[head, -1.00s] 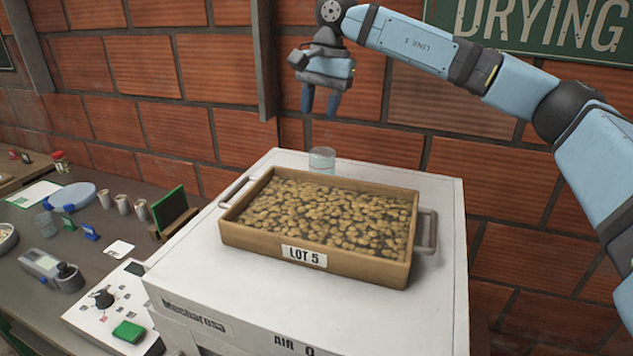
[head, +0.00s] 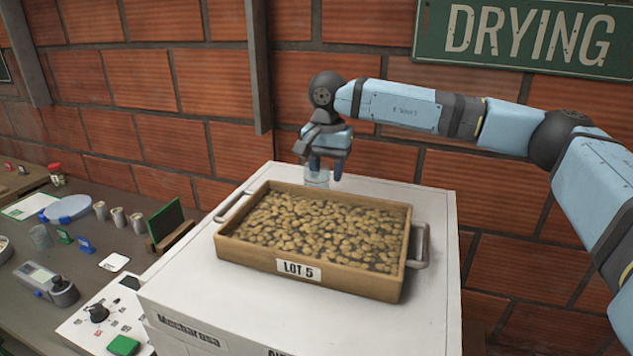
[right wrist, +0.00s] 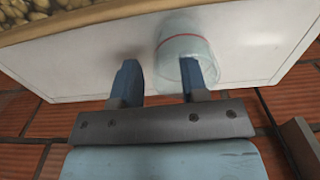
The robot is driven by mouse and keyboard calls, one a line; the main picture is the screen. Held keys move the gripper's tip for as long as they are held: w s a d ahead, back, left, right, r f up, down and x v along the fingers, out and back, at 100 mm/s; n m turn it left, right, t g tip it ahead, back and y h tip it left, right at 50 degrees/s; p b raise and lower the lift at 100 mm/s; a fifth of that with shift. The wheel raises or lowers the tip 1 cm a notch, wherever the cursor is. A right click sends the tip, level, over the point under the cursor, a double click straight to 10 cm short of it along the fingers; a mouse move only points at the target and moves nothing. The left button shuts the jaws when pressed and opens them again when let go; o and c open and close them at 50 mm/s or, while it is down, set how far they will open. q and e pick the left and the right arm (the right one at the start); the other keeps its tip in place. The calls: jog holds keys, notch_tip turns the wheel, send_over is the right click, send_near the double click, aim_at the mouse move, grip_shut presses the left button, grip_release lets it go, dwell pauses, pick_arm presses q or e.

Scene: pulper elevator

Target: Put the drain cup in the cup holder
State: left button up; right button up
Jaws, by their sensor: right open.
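A clear drain cup (head: 317,179) stands on the white machine top behind the wooden tray. It also shows in the right wrist view (right wrist: 178,42), with a red line around it. My right gripper (head: 327,168) is open, fingers pointing down at the cup. In the right wrist view, one finger of the gripper (right wrist: 163,82) overlaps the cup and the other is apart to its left. The cup is not between the fingers; I cannot tell whether the overlapping finger touches it. I cannot make out a cup holder for certain. My left gripper is not in view.
The wooden tray (head: 238,246) of beans, marked LOT 5, fills much of the white machine (head: 437,240). A brick wall (head: 170,95) stands close behind.

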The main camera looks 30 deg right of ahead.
aim_at(327, 181)
jog(key=shift+d+f, duration=0.1)
jog(key=shift+f, duration=1.4)
grip_shut()
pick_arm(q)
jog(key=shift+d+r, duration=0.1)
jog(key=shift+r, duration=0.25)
pick_arm(e)
jog(key=shift+r, duration=0.1)
